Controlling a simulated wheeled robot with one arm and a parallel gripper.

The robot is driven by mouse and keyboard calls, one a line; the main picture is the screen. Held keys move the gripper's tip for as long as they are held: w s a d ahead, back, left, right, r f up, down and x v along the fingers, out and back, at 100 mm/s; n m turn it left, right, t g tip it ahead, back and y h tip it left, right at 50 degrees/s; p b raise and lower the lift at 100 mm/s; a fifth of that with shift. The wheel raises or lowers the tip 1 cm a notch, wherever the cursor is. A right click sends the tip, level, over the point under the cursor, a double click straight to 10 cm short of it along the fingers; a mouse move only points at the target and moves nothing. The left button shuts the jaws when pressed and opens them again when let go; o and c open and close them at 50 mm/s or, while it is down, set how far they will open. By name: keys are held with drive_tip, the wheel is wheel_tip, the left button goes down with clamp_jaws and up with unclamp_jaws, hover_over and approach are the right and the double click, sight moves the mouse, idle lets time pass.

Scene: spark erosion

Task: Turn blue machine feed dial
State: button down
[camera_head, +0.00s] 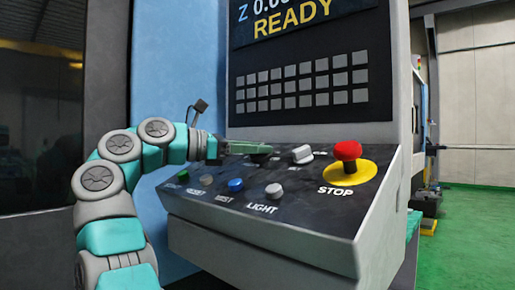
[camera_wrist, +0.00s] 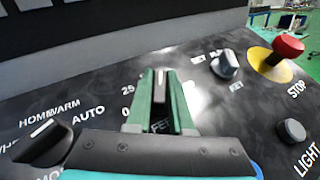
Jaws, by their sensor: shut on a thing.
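The feed dial (camera_wrist: 162,85) is a dark knob with a pale pointer line on the sloping black panel. In the wrist view the pointer line aims roughly away from my wrist. Part of its "FE…" label shows near my fingers, and the scale is largely hidden. My gripper (camera_wrist: 163,104) has one green finger on each side of the dial and is shut on it. In the head view my gripper (camera_head: 246,147) reaches in from the left over the panel, and the dial (camera_head: 260,155) is mostly covered by the fingers. The machine (camera_head: 160,95) has a light blue body.
A mode dial (camera_wrist: 42,138) sits left of my gripper. A grey selector (camera_head: 302,154) and a red stop button (camera_head: 347,151) on a yellow base are to the right. Several buttons, including a blue button (camera_head: 235,184), line the front. The keypad wall (camera_head: 310,85) rises behind.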

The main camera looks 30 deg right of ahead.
drive_tip(key=c, duration=0.8)
unclamp_jaws()
drive_tip(key=shift+a, duration=0.1)
